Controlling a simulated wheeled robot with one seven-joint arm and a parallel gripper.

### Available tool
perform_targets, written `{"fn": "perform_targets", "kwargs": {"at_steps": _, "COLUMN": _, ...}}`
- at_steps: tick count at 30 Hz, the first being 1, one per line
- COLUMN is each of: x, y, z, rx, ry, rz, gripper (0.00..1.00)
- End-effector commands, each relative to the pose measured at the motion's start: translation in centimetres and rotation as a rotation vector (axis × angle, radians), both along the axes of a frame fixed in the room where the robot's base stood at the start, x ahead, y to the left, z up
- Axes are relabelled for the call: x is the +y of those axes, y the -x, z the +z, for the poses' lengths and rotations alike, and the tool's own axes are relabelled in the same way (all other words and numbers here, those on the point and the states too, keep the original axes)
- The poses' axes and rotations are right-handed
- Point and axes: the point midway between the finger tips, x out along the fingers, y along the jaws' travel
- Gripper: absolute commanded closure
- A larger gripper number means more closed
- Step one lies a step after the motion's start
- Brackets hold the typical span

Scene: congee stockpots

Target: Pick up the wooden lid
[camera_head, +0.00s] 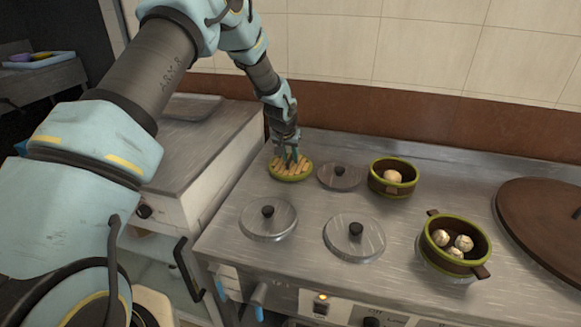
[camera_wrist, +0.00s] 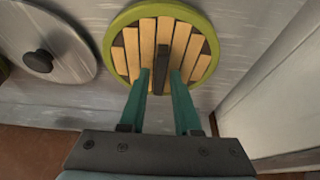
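The wooden lid (camera_head: 291,172) is round, with pale slats and a green rim, and lies at the back left of the steel counter. It also shows at the top of the wrist view (camera_wrist: 205,64), with a dark bar handle (camera_wrist: 160,70) across its slats. My gripper (camera_head: 290,158) points down over the lid. In the wrist view, the teal fingers of my gripper (camera_wrist: 160,73) are apart, one on each side of the handle. The fingers do not look closed on the handle. How far the fingertips are above the slats is hard to tell.
A metal lid (camera_head: 339,176) with a black knob is right of the wooden lid; two more (camera_head: 268,219) (camera_head: 355,238) are nearer the front. Two green-rimmed baskets (camera_head: 392,178) (camera_head: 455,243) hold pale balls. A large brown lid (camera_head: 545,222) lies at right.

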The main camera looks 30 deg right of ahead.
Motion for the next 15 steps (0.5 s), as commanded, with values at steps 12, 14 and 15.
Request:
{"fn": "perform_targets", "kwargs": {"at_steps": 12, "x": 0.0, "y": 0.0, "z": 0.03, "rx": 0.0, "ry": 0.0, "rz": 0.0, "gripper": 1.0}}
{"fn": "perform_targets", "kwargs": {"at_steps": 14, "x": 0.0, "y": 0.0, "z": 0.03, "rx": 0.0, "ry": 0.0, "rz": 0.0, "gripper": 1.0}}
{"fn": "perform_targets", "kwargs": {"at_steps": 15, "x": 0.0, "y": 0.0, "z": 0.03, "rx": 0.0, "ry": 0.0, "rz": 0.0, "gripper": 1.0}}
